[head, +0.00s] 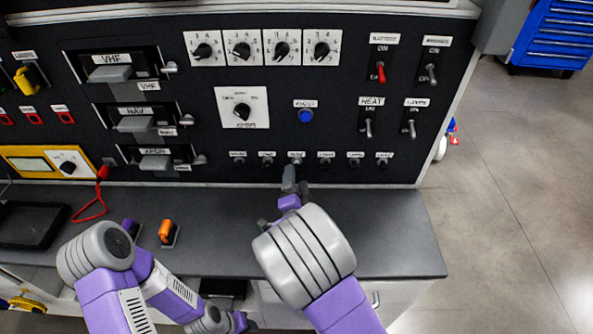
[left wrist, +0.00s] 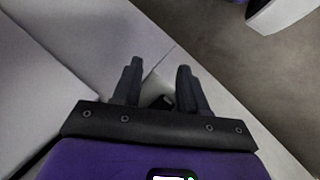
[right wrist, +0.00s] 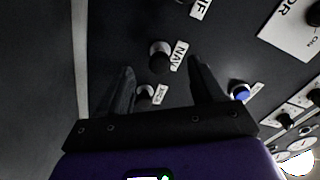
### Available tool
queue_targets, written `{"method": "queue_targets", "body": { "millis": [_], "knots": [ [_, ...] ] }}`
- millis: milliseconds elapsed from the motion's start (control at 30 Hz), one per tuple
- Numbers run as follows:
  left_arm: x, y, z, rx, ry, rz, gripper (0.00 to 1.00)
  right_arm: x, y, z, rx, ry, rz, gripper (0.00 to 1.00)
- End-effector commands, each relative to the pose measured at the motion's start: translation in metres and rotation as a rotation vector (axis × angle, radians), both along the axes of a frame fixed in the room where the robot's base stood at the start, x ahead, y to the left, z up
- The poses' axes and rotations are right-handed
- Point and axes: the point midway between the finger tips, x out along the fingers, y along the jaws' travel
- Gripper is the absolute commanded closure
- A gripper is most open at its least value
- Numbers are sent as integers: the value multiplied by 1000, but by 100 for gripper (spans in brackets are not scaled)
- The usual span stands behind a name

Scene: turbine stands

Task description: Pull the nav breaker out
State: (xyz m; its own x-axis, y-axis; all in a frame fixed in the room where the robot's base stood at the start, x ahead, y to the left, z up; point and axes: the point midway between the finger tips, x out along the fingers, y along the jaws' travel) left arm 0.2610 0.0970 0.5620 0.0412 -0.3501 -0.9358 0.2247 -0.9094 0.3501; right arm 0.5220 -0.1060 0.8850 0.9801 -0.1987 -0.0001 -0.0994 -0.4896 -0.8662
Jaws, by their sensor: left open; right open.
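The nav breaker (right wrist: 160,55) is a small round dark knob with a NAV label, seen between and just beyond my right fingertips in the right wrist view. In the head view it is the third knob (head: 296,161) of the bottom row, partly hidden by my right gripper (head: 289,178). That gripper (right wrist: 161,66) is open and faces the panel; I cannot tell if it touches the knob. My left gripper (left wrist: 160,75) is open and empty, low beside the counter, pointing at pale cabinet surfaces.
Neighbouring breakers flank it, including the XPDR breaker (right wrist: 145,92). A blue button (head: 305,115) is above. Below the panel runs a dark counter (head: 385,225) with an orange-topped part (head: 166,231) and a black tray (head: 32,224). The counter's right side is clear.

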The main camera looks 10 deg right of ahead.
Motion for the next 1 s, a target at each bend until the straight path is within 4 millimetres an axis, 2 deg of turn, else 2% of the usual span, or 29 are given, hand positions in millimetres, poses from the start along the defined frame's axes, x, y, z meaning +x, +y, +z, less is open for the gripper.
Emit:
{"method": "queue_targets", "body": {
  "millis": [500, 1000],
  "knots": [
    [0, 0, -6, 0, 0, 0, 57, -37, 8, 0, 1, -1, 0, 34],
    [0, 0, -6, 0, 0, 0, 57, -38, 8, 0, 0, -1, 0, 34]
  ]
}}
